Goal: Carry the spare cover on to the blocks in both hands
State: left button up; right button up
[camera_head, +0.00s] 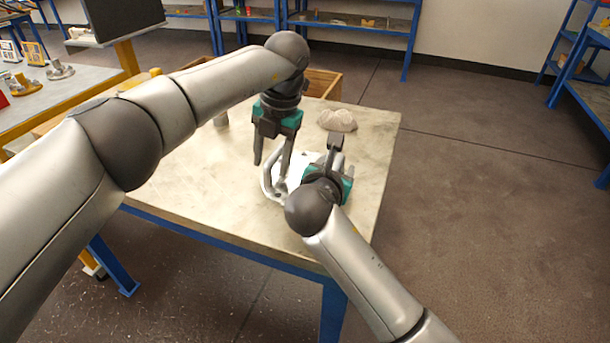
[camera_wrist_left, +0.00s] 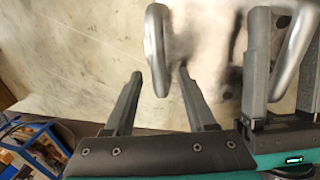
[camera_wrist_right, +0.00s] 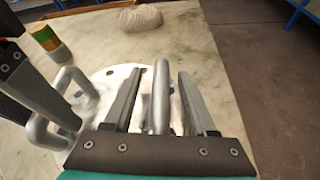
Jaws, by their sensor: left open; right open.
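The spare cover (camera_wrist_right: 108,80) is a pale, round metal plate lying on the worktable, with two bent-bar handles. In the head view its left handle (camera_head: 267,182) shows, and the arms hide much of the rest. My left gripper (camera_head: 270,165) is open above this handle; in the left wrist view the handle (camera_wrist_left: 156,50) stands between its fingers. My right gripper (camera_head: 334,148) is open at the other handle; in the right wrist view that handle (camera_wrist_right: 160,95) runs between its fingers, with a gap on each side. I cannot make out the blocks.
The worktable (camera_head: 205,185) is pale with blue legs. A pale bundle (camera_head: 337,120) lies behind the cover. A wooden crate (camera_head: 325,83) is behind the table. The two grippers are close together.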

pick_arm(q)
jog(key=shift+a+f, duration=0.1)
jog(key=shift+f, duration=0.35)
pick_arm(e)
jog(key=shift+w+d+f, duration=0.1)
jog(key=shift+w+f, duration=0.05)
jog(key=shift+w, duration=0.2)
pick_arm(q)
grip_shut()
pick_arm(e)
grip_shut()
dwell(0.6)
pick_arm(q)
jog(key=shift+w+r, duration=0.15)
jog(key=shift+r, duration=0.05)
pick_arm(e)
jog(key=shift+w+r, duration=0.1)
jog(key=shift+r, duration=0.15)
